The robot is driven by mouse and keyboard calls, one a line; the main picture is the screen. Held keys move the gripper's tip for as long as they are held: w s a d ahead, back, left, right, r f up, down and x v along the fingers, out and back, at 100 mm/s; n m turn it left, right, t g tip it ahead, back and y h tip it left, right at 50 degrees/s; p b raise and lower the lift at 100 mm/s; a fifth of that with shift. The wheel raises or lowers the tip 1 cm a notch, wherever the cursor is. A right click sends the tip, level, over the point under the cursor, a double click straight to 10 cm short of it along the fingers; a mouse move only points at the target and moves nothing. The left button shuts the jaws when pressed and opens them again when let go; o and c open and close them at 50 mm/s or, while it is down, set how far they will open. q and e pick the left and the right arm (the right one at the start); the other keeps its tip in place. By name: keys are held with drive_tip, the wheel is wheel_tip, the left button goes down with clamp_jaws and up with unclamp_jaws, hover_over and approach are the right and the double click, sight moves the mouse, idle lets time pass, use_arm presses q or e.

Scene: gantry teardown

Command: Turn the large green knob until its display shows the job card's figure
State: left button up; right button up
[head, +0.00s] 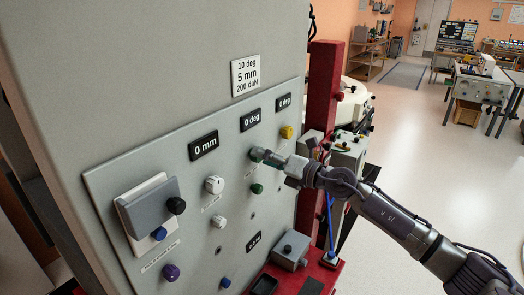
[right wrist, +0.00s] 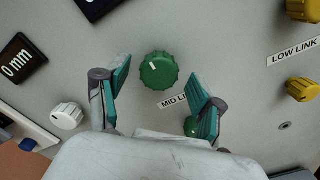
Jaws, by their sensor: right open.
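The large green knob (right wrist: 158,71) shows whole in the right wrist view, with a white pointer mark towards its upper left. In the head view this knob (head: 256,154) is partly covered by my right gripper (head: 268,157). My right gripper (right wrist: 160,95) is open, its fingers to either side and slightly below the knob, with gaps and no visible contact. The display (head: 250,119) above the knob reads 0 deg. The job card (head: 246,75) reads 10 deg, 5 mm, 200 daN. My left gripper is not in view.
A small green knob (head: 257,188) sits below the large one. White knobs (head: 214,184) are to the left, a yellow knob (head: 287,132) to the right. Other displays read 0 mm (head: 203,145) and 0 deg (head: 284,102). A red post (head: 322,90) stands at the panel's right.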

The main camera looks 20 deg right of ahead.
drive_tip(key=shift+w+a, duration=0.4)
drive_tip(key=shift+w, duration=0.05)
drive_tip(key=c, duration=1.1)
drive_tip(key=shift+c, duration=0.2)
drive_tip(key=shift+n, duration=0.4)
drive_tip(key=n+b, duration=1.1)
drive_tip(key=n, duration=0.4)
drive_tip(key=shift+b, duration=0.4)
